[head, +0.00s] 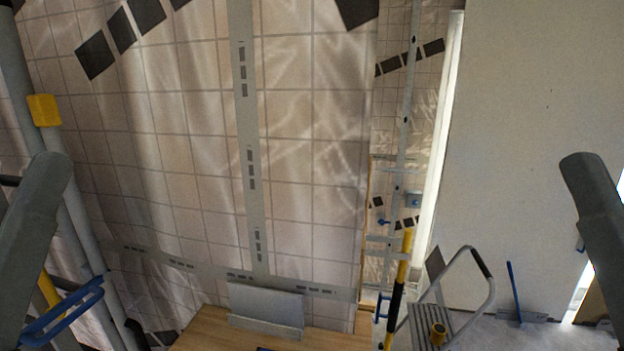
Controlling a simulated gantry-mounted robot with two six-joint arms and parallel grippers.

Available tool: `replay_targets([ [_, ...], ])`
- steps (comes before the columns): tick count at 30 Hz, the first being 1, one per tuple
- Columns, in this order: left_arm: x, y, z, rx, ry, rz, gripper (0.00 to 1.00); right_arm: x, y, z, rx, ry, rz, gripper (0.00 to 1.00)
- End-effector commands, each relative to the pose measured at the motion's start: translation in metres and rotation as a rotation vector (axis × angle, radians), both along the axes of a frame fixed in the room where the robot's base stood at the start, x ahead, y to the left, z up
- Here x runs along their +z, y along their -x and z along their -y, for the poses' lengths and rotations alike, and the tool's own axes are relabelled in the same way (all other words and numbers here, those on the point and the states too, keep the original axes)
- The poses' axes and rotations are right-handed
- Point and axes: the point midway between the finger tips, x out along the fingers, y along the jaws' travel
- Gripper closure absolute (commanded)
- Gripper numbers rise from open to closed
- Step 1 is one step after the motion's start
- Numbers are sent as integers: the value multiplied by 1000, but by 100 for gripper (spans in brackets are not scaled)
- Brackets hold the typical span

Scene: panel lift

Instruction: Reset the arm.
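A grey link of my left arm (35,235) shows at the left edge, and a grey link of my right arm (597,215) at the right edge. Both slope downward and out of the picture. No gripper fingers can be made out on either side, so I cannot see whether they hold anything. A light grey rectangular plate (265,306) stands at the foot of the wall, by a wooden surface.
A tiled wall with metal strips (250,150) fills the middle. A plain pale panel (540,130) covers the right. A stepladder (462,305) and a yellow-black pole (398,290) stand lower right. Blue bars (62,312) and a yellow block (44,110) are at left.

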Motion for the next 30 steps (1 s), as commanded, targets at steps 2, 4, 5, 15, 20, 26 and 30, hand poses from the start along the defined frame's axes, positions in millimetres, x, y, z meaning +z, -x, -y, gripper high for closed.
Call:
replay_targets([
  [2, 67, 0, 0, 0, 0, 0, 32, 67, 0, 0, 0, 0, 0, 50],
  [4, 101, 0, 0, 0, 0, -1, 32, 101, 0, 0, 0, 0, 0, 50],
  [5, 114, 0, 0, 0, 0, -1, 32, 114, 0, 0, 0, 0, 0, 50],
  [15, 177, 0, 0, -1, 1, -2, 32, 178, 0, 0, 0, 0, -1, 50],
  [20, 174, 0, 0, -1, 1, -1, 32, 174, 0, 0, 0, 0, -1, 50],
  [26, 174, 0, 0, -1, 1, -1, 32, 174, 0, 0, 0, 0, -1, 50],
  [30, 174, 0, 0, -1, 1, -1, 32, 174, 0, 0, 0, 0, -1, 50],
])
